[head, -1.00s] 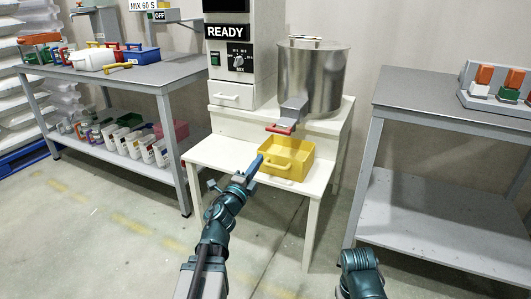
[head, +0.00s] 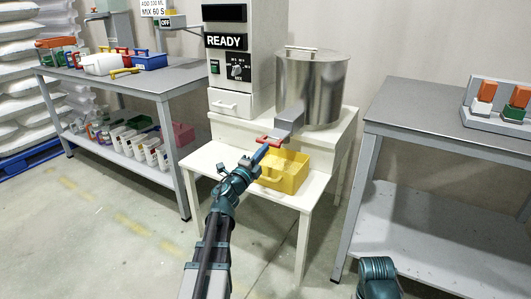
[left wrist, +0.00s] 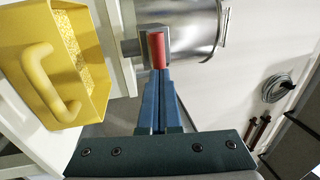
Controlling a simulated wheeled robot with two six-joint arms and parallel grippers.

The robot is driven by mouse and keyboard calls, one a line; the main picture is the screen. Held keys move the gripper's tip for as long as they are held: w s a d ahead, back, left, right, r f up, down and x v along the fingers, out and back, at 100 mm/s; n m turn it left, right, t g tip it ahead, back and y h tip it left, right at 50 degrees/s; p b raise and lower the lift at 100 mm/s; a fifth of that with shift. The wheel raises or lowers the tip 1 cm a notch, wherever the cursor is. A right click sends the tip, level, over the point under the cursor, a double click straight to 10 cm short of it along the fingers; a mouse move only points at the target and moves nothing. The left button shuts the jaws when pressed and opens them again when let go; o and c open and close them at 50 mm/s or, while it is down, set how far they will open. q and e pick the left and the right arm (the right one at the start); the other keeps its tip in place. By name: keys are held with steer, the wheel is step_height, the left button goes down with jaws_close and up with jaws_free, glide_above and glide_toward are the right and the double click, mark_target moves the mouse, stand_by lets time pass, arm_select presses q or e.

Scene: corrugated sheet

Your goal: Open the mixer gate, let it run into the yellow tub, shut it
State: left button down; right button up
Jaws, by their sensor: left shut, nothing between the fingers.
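The mixer is a steel drum (head: 322,90) with a grey outlet chute (head: 288,122) at its lower front. The gate's red handle (head: 269,141) sits at the chute's end; it also shows in the left wrist view (left wrist: 157,50). My left gripper (head: 260,154) has its blue fingers together and empty, tips right at the red handle; whether they touch it I cannot tell. The yellow tub (head: 290,181) stands on the white stand below the chute. In the left wrist view the tub (left wrist: 30,22) shows speckled yellow material inside. My right gripper is out of view.
The white stand (head: 225,167) carries the machine with a READY display (head: 226,41).

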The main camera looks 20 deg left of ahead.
mark_target(276, 136)
arm_select(q)
steer(key=shift+w, duration=0.1)
steer(key=x, duration=0.3)
steer(key=f+x, duration=0.1)
steer(key=x, duration=0.1)
steer(key=shift+w, duration=0.1)
steer(key=shift+d, duration=0.1)
